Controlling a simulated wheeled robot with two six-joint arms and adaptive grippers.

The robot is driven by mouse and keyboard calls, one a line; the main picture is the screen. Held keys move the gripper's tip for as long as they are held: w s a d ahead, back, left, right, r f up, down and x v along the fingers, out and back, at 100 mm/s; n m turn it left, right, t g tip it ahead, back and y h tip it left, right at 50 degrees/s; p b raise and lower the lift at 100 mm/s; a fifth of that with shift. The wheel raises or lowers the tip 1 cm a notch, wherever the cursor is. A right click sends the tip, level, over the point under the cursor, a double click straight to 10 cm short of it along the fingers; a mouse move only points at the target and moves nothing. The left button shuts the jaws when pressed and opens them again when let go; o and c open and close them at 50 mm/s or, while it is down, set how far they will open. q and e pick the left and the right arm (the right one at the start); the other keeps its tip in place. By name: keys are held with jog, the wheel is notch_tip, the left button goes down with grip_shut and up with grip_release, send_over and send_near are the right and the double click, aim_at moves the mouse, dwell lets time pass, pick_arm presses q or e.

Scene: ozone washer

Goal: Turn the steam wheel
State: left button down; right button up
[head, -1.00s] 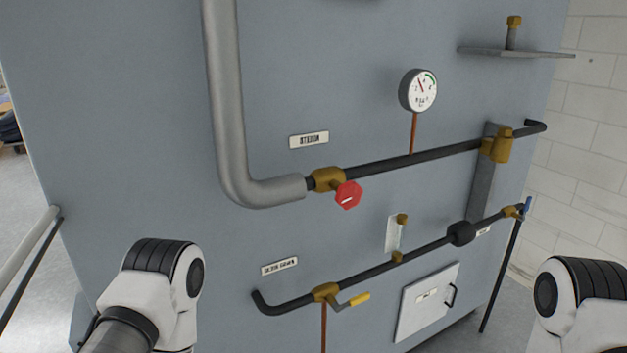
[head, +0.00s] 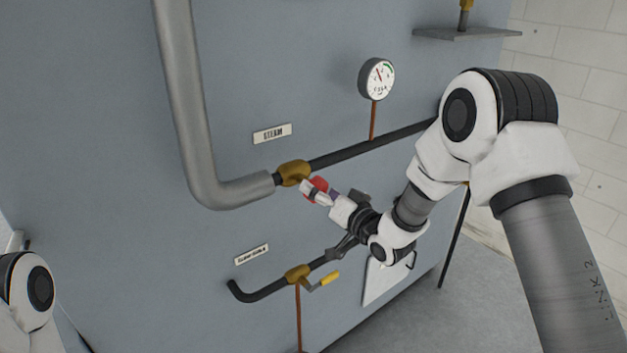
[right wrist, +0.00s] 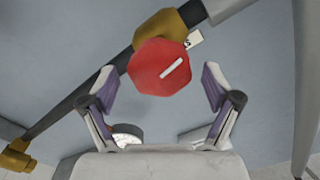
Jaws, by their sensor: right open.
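The red steam wheel (right wrist: 158,68) sits on a brass valve (right wrist: 160,27) in the dark pipe. In the head view the wheel (head: 318,184) is partly hidden by my right gripper (head: 316,191). In the right wrist view that gripper (right wrist: 156,84) is open, with one finger on either side of the wheel's near edge. A gap shows between each finger and the wheel. The white mark on the wheel is slanted. Only part of my left arm shows at the lower left of the head view; its gripper is out of view.
A STEAM label (head: 272,133) is above the valve, and a round gauge (head: 377,79) is to the right. Below runs a second pipe with a yellow-handled valve (head: 328,279). A grey shelf (head: 466,34) juts out at the upper right.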

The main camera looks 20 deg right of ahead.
jog(key=shift+x, duration=0.95)
jog(key=shift+s+d, duration=0.15)
jog(key=shift+s, duration=0.05)
jog(key=shift+c, duration=1)
jog(key=c, duration=1)
pick_arm(q)
jog(key=shift+s+r, duration=0.15)
jog(key=shift+r, duration=0.3)
pick_arm(e)
jog(key=shift+o, duration=0.2)
pick_arm(q)
jog(key=shift+f, duration=0.15)
